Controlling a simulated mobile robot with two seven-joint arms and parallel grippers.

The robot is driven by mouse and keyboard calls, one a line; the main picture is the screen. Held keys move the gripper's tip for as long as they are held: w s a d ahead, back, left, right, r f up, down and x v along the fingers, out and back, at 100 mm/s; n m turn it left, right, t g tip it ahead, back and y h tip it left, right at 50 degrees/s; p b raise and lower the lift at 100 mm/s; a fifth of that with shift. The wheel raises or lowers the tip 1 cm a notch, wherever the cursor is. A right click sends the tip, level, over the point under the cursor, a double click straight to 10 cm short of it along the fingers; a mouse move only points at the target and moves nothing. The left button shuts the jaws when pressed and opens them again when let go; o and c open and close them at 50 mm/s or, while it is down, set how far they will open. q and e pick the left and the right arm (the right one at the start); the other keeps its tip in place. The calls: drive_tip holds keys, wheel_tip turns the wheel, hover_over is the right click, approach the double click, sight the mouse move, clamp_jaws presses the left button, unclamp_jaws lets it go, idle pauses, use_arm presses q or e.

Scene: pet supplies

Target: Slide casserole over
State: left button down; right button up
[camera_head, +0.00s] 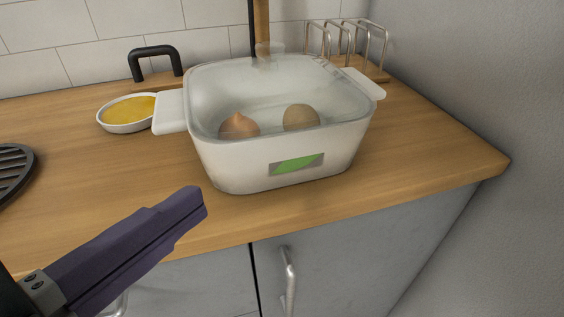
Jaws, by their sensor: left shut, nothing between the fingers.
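The casserole (230,170) is a white square dish with side handles, a clear glass lid and a green label on its front. It stands upright on the wooden counter. Through the lid I see an onion (240,125) and a round brown item (301,117). My left gripper (198,201) comes in from the lower left. Its dark purple fingers are shut with nothing between them. Its tip is in front of the casserole's lower left corner in the picture, apart from it. My right gripper is not in view.
A small white dish (125,127) of yellow food sits by the casserole's left handle. Behind are a black handle-shaped object (155,52) and a wire rack (347,45). A dark grate (12,168) lies far left. The counter (440,150) is clear to the right, up to its edge near the grey wall.

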use_arm(q)
wheel_tip(320, 180, down, 7)
drive_tip(key=s+d+m+t+h+b, duration=0.1)
drive_tip(key=s+d+m+h+b, duration=0.15)
drive_tip(key=b, duration=0.45)
drive_tip(key=m+b, duration=0.1)
approach(294, 164)
drive_tip(key=d, duration=0.4)
drive_tip(key=shift+w+f, duration=0.2)
drive_tip(key=shift+w, duration=0.2)
drive_tip(key=w, duration=0.3)
drive_tip(key=shift+w+a+m+b, duration=0.1)
drive_tip(key=shift+a+m+b, duration=0.15)
drive_tip(key=shift+a+b, duration=0.1)
drive_tip(key=shift+w+a, duration=0.1)
drive_tip(key=shift+w, duration=0.25)
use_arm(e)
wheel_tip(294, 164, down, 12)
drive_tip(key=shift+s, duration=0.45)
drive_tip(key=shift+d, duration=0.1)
